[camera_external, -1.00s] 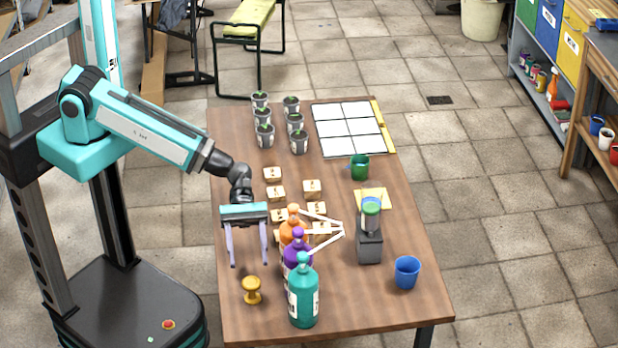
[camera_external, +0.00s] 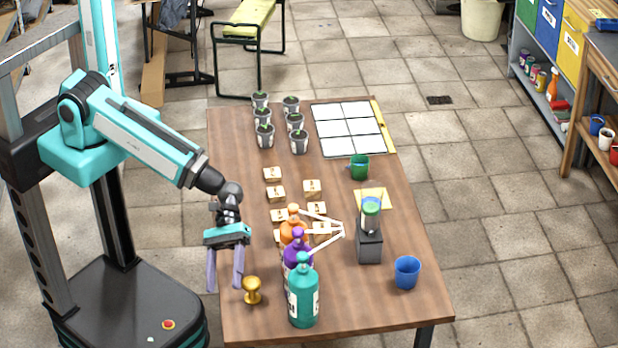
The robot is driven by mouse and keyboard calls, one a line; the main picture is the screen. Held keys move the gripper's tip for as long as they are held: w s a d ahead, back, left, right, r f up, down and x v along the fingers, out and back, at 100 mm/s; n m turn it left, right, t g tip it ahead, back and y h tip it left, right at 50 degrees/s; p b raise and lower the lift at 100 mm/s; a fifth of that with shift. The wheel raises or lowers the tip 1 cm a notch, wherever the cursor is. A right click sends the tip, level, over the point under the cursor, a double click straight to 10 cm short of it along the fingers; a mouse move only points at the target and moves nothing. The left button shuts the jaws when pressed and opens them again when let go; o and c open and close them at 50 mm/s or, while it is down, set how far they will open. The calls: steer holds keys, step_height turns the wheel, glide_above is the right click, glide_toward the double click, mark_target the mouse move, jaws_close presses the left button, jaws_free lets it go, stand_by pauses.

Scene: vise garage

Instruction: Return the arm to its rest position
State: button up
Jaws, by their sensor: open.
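My gripper (camera_external: 225,287) is open and empty, its two fingers pointing down. It hangs over the left edge of the wooden table (camera_external: 370,305), just left of the gold stamp-like knob (camera_external: 252,290). My arm is bent down from its shoulder on the left, with the upper link sloping down to the right.
Pump bottles in orange (camera_external: 292,232), purple (camera_external: 297,252) and teal (camera_external: 303,293) stand right of my gripper. Wooden blocks (camera_external: 276,194), potted plants (camera_external: 265,135), a green mug (camera_external: 359,167), a grey device (camera_external: 369,246) and a blue cup (camera_external: 407,272) are also on the table.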

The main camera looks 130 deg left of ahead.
steer(key=s+d+f+m+g+y+b, duration=0.1)
steer(key=s+d+f+m+g, duration=0.15)
steer(key=f, duration=0.25)
steer(key=s+d+f+m+g+b, duration=0.1)
steer(key=s+d+f+m, duration=0.1)
steer(key=s+f+m, duration=0.3)
steer(key=s+d+f+m+g+y+b, duration=0.1)
steer(key=s+d+f+m+g+b, duration=0.15)
steer(key=f, duration=0.35)
steer(key=s+a+f+m+g+y+b, duration=0.2)
steer(key=s+a+f, duration=0.4)
steer(key=s+f, duration=0.4)
steer(key=s+a+f+m+g+y+b, duration=0.2)
steer(key=s+a+f+m+g+y, duration=0.3)
steer(key=s+f, duration=0.6)
steer(key=s+a+m+y, duration=0.2)
steer(key=s, duration=0.1)
steer(key=shift+s+a+f+b, duration=0.2)
steer(key=shift+f+b, duration=0.1)
